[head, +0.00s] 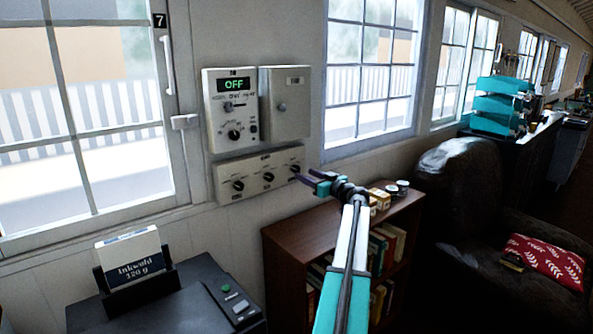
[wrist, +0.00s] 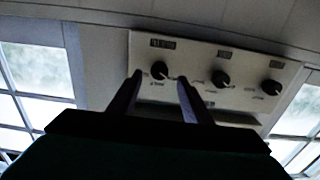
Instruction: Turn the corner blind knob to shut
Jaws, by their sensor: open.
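A low cream panel with three black knobs is on the wall in the head view (head: 258,174); its labels are too small to read, so I cannot tell which is the corner blind knob. My gripper (head: 306,177) is at the panel's right end, by the right knob (head: 295,168). The wrist view looks upside down. There my open gripper (wrist: 160,76) has one finger on each side of the panel's leftmost knob (wrist: 159,70), with gaps visible. The middle knob (wrist: 220,78) and the far knob (wrist: 271,87) are clear of the fingers.
Above the panel are a control box reading OFF (head: 230,108) and a plain grey box (head: 286,103). A brown bookshelf (head: 290,237) with jars stands below my arm. A printer (head: 200,295) is at lower left, a dark armchair (head: 465,190) at right. Windows flank the boxes.

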